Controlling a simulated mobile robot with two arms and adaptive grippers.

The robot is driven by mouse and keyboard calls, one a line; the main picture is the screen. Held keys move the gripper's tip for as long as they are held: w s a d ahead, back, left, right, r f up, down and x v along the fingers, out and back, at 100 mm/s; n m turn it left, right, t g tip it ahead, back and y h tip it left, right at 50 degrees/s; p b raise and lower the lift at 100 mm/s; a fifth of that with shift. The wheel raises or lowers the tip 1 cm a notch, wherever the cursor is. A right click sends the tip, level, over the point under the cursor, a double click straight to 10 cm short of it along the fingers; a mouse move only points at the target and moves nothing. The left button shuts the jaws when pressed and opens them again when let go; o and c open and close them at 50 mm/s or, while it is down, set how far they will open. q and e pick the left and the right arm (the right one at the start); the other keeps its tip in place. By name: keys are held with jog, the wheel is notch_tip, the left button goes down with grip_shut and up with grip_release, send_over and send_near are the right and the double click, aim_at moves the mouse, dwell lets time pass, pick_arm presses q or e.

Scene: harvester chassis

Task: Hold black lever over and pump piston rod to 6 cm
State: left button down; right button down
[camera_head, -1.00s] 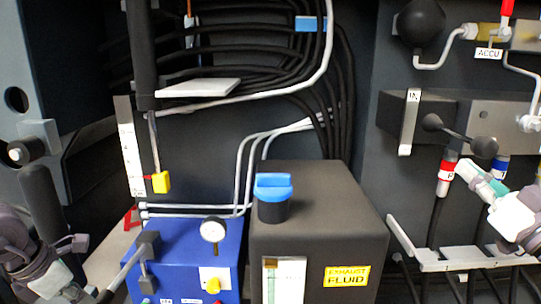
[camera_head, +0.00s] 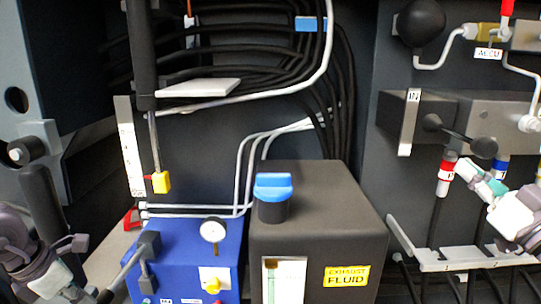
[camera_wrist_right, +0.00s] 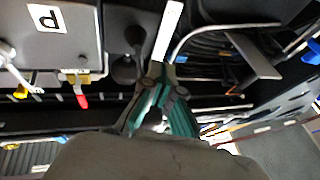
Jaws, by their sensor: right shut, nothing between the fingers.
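The black lever (camera_head: 458,134) sticks out of the grey valve block at the right, with a round knob at its end. My right gripper (camera_head: 468,170) is shut and empty just below the lever; whether it touches is unclear. In the right wrist view its fingertips (camera_wrist_right: 160,82) are together near black knobs (camera_wrist_right: 124,70). The piston rod (camera_head: 155,145) hangs from a black cylinder at the left, with a yellow pointer (camera_head: 160,182) beside the white scale (camera_head: 130,150), near its lower part. The blue pump (camera_head: 180,265) has a grey lever arm. My left gripper (camera_head: 80,268) is partly cut off at lower left; its hold is unclear.
A black tank (camera_head: 350,220) with a blue cap stands in the middle. A gauge (camera_head: 213,230) sits on the pump. Black hoses with red and blue collars hang below the valve block, above a white rack (camera_head: 450,262), close to my right gripper.

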aim_at(495, 145)
dwell(0.4)
jog(key=shift+r, duration=3.4)
pick_arm(q)
jog(key=shift+f, duration=0.25)
jog(key=shift+f, duration=5.95)
notch_tip(495, 145, up, 13)
jog(key=shift+s+f, duration=0.1)
jog(key=shift+f, duration=0.1)
